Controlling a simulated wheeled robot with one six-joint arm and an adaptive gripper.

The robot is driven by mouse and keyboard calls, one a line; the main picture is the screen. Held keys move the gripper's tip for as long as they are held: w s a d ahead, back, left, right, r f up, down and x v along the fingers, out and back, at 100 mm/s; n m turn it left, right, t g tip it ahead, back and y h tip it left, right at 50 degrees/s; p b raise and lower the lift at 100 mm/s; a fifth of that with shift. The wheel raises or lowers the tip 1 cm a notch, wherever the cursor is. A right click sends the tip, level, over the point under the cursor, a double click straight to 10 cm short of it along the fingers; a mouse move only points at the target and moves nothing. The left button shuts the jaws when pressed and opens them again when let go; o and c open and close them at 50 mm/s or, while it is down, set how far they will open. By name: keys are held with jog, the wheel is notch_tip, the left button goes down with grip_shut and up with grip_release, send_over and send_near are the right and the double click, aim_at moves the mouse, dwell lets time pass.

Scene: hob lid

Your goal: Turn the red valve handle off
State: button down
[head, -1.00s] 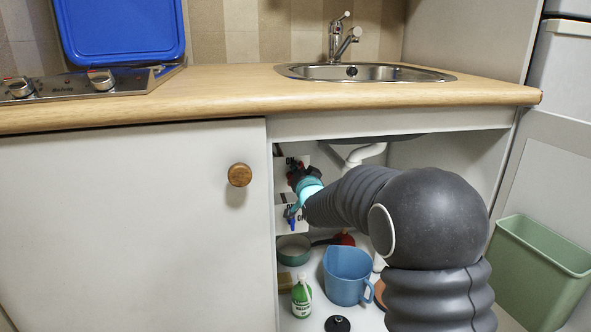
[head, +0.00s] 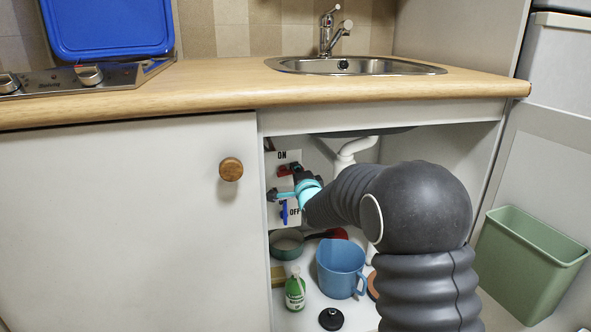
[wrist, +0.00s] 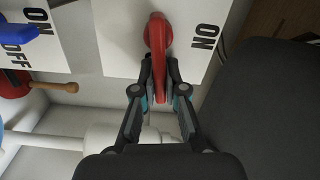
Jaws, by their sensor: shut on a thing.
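The red valve handle (wrist: 158,42) stands out from a white plate in the wrist view, with the word ON beside its pivot. My gripper (wrist: 160,80) is shut on the handle's free end, one finger on each side. In the head view my gripper (head: 299,177) is small and partly hidden by its own wrist. The angle of the handle is hard to tell there.
A blue handle (head: 284,213) sits on a lower plate beside OFF. Below are a green pan (head: 287,244), a blue jug (head: 341,268), a green bottle (head: 295,291) and a black round thing (head: 332,319). A white drain pipe (head: 351,150) hangs behind my arm. A green bin (head: 530,262) stands right.

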jog(key=shift+f+m, duration=0.35)
jog(key=shift+m, duration=0.55)
jog(key=c, duration=1.2)
grip_release()
jog(key=v, duration=1.2)
